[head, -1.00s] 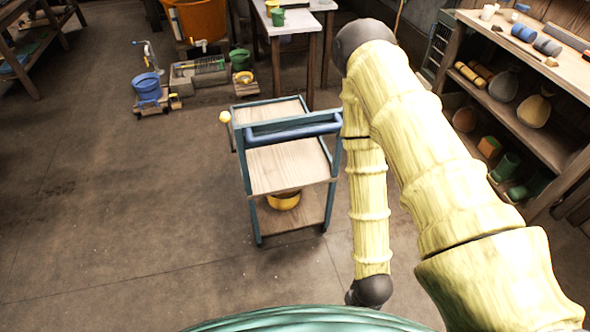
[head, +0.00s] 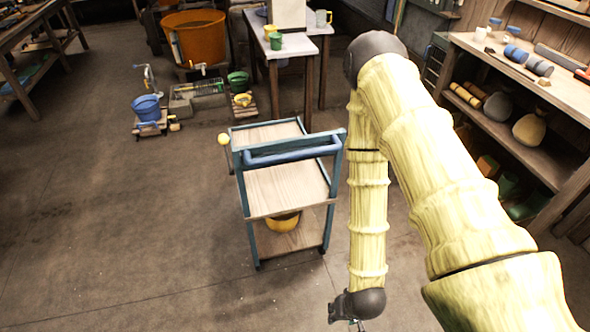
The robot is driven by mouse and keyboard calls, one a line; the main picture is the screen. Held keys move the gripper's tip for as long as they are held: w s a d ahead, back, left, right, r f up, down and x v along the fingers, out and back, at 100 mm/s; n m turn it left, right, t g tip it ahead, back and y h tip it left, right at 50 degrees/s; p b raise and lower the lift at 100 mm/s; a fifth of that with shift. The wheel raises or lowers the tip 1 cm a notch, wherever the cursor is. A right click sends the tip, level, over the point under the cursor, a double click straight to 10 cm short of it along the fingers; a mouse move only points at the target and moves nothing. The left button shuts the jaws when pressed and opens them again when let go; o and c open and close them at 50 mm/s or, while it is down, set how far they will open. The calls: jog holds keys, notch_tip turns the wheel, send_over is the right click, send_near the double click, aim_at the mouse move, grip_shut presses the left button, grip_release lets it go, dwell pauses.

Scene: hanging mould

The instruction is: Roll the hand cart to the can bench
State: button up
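The hand cart (head: 284,190) stands upright on the floor at the picture's middle. It has a teal frame, wooden shelves and a blue push handle (head: 292,151) on the side nearest me. A yellow bowl (head: 283,222) sits on its bottom shelf. My gripper (head: 347,323) shows only in part at the bottom edge, below and right of the cart and apart from it; its fingers are mostly cut off.
A blue bucket (head: 147,108) on a low stand, a green bucket (head: 238,82) and a large orange tub (head: 195,38) stand at the back left. A shelf unit (head: 545,165) with jars and rolls lines the right. The floor left of the cart is clear.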

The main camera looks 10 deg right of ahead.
jog(key=w+a+r+m+t+y+b, duration=0.1)
jog(key=w+a+r+m+t, duration=0.2)
jog(key=w, duration=0.6)
jog(key=w+r+m+t, duration=0.3)
jog(key=w+r, duration=0.2)
jog(key=w, duration=0.4)
jog(key=m+t, duration=0.7)
jog(key=m, duration=0.2)
send_near(297, 157)
jog(key=x, duration=0.2)
jog(key=shift+h, duration=0.4)
jog(key=p+x, duration=0.1)
jog(key=x, duration=0.8)
jog(key=shift+w+a, duration=0.1)
jog(key=shift+a, duration=0.1)
grip_shut()
